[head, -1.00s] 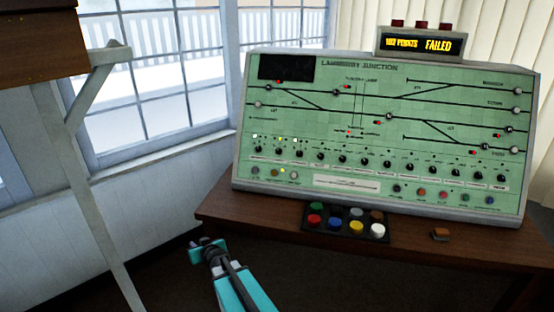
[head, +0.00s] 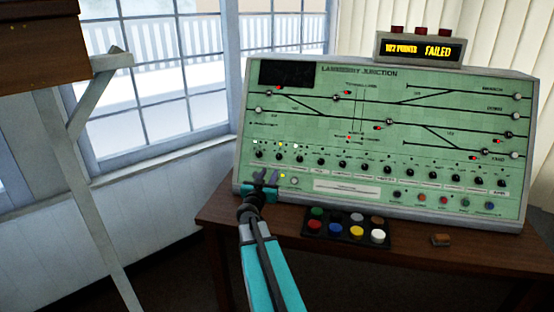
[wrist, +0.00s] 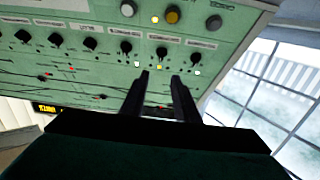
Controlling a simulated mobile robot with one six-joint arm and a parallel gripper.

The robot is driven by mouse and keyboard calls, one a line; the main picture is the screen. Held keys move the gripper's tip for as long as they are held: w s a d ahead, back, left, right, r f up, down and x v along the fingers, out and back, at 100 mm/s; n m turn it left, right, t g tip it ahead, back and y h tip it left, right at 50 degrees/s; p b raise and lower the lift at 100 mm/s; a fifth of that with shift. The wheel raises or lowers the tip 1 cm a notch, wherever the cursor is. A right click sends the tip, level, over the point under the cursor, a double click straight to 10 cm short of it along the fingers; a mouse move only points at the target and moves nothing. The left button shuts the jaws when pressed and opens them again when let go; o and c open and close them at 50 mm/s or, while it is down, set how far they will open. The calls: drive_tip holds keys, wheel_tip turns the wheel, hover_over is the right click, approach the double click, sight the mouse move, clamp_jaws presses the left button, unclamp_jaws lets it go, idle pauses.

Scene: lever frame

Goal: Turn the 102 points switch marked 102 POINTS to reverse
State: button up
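The green signal panel (head: 385,130) stands tilted on the desk, with a row of black rotary switches along its lower part. The labels are too small to read, so I cannot tell which switch is marked 102 POINTS. My gripper (head: 266,177) is in front of the panel's lower left, below the leftmost switches. In the wrist view my gripper (wrist: 160,78) is open, its two dark fingers apart with nothing between them. One black switch (wrist: 161,51) lies just beyond the fingertips, roughly in line with the gap; another switch (wrist: 125,47) is left of it.
A display (head: 420,49) on top of the panel reads 102 POINTS FAILED. Round panel buttons (wrist: 172,14) sit near the gripper. A window (head: 150,80) is at left.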

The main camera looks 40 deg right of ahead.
drive_tip(key=shift+w+d, duration=0.1)
drive_tip(key=shift+w, duration=0.05)
approach(278, 155)
drive_tip(key=shift+p+x, duration=0.45)
drive_tip(key=shift+x, duration=3.25)
drive_tip(key=shift+c, duration=0.4)
clamp_jaws()
